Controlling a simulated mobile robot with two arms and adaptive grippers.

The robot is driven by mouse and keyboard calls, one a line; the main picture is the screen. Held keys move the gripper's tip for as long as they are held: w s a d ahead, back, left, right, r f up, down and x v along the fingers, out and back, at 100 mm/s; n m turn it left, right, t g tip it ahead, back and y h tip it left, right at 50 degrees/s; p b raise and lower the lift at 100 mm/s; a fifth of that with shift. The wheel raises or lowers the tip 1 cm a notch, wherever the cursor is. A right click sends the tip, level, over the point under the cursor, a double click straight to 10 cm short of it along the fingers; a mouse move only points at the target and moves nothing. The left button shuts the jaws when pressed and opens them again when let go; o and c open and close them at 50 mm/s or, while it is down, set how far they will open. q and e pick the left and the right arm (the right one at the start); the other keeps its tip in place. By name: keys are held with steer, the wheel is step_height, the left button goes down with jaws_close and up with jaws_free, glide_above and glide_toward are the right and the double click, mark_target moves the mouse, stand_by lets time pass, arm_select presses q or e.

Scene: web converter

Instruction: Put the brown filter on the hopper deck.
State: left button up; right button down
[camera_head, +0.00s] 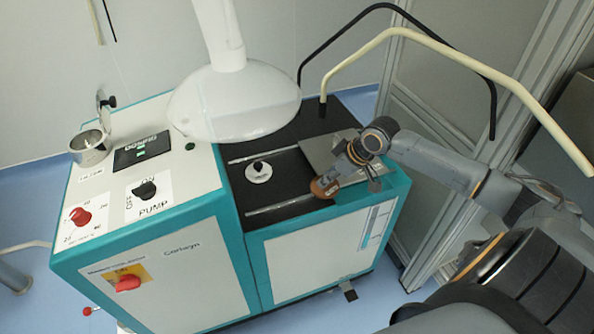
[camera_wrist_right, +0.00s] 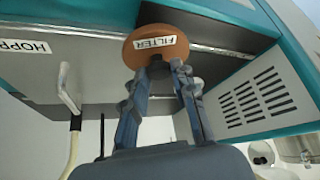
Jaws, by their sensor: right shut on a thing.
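The brown filter (camera_head: 323,188) is a round disc, held over the front right part of the black deck (camera_head: 284,177) on the machine's right half. Its "FILTER" label reads upside down in the right wrist view (camera_wrist_right: 172,54). My right gripper (camera_head: 334,180) is shut on the filter; in the wrist view both fingers (camera_wrist_right: 160,75) meet at its near edge. I cannot tell whether the filter touches the deck. A label starting "HOPP" (camera_wrist_right: 24,47) shows on a grey surface (camera_wrist_right: 95,75) in the wrist view. My left gripper is not in view.
Two metal rails (camera_head: 278,205) run along the deck, with a white disc and black knob (camera_head: 259,172) between them. A grey plate (camera_head: 318,150) lies behind my gripper. A white dome (camera_head: 235,100) hangs above. Cream (camera_head: 440,52) and black (camera_head: 490,100) curved tubes rise behind the deck.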

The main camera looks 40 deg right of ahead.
mark_target(314, 181)
steer(key=w+a, duration=0.1)
steer(key=w, duration=0.2)
steer(key=w+a, duration=0.1)
steer(key=w, duration=0.2)
steer(key=w+a+p, duration=0.1)
steer(key=w, duration=0.2)
steer(key=shift+w+a, duration=0.25)
steer(key=shift+a, duration=0.1)
steer(key=shift+f, duration=1.7)
steer(key=c, duration=1.1)
jaws_free()
steer(key=v, duration=1.2)
